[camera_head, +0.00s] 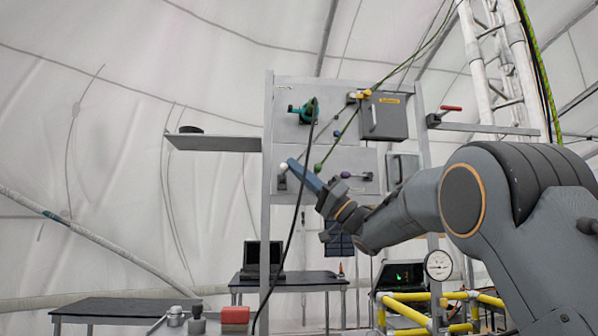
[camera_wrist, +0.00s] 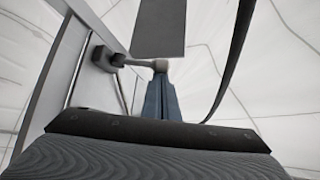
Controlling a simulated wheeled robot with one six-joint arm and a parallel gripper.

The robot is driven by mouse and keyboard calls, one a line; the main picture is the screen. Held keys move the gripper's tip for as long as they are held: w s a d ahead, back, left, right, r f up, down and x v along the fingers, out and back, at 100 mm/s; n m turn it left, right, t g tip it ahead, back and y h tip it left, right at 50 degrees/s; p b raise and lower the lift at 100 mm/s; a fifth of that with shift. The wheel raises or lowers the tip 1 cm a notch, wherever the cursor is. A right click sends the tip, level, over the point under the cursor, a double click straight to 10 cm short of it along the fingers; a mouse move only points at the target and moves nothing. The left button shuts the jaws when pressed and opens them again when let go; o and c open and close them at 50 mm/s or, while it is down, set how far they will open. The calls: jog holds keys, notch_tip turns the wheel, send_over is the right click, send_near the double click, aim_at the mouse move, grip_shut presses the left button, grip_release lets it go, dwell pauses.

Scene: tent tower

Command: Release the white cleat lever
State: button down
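The white cleat lever shows in the head view as a pale knob (camera_head: 283,166) at the left edge of the grey panel. In the wrist view the lever (camera_wrist: 135,63) reaches right from a dark mount on the panel and ends in a pale knob. My gripper (camera_head: 293,164) has blue fingers beside the knob in the head view. In the wrist view the fingers of my gripper (camera_wrist: 161,78) lie close together, with tips just under the knob. They look shut; I cannot tell whether they touch the knob. The lever's mount is not clear in the head view.
A dark cable (camera_head: 292,220) hangs in front of the panel close to my gripper. A green handle (camera_head: 318,168) and a purple-knobbed lever (camera_head: 367,176) are to the right. A grey shelf (camera_head: 213,142) juts out at left. A plate (camera_wrist: 158,28) overhangs the lever in the wrist view.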

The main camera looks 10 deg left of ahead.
jog(key=shift+a+f, duration=0.25)
jog(key=shift+f, duration=0.3)
jog(key=b+v, duration=0.5)
jog(key=v, duration=0.4)
jog(key=shift+d+r, duration=0.15)
jog(key=shift+d, duration=0.45)
jog(key=shift+w, duration=0.15)
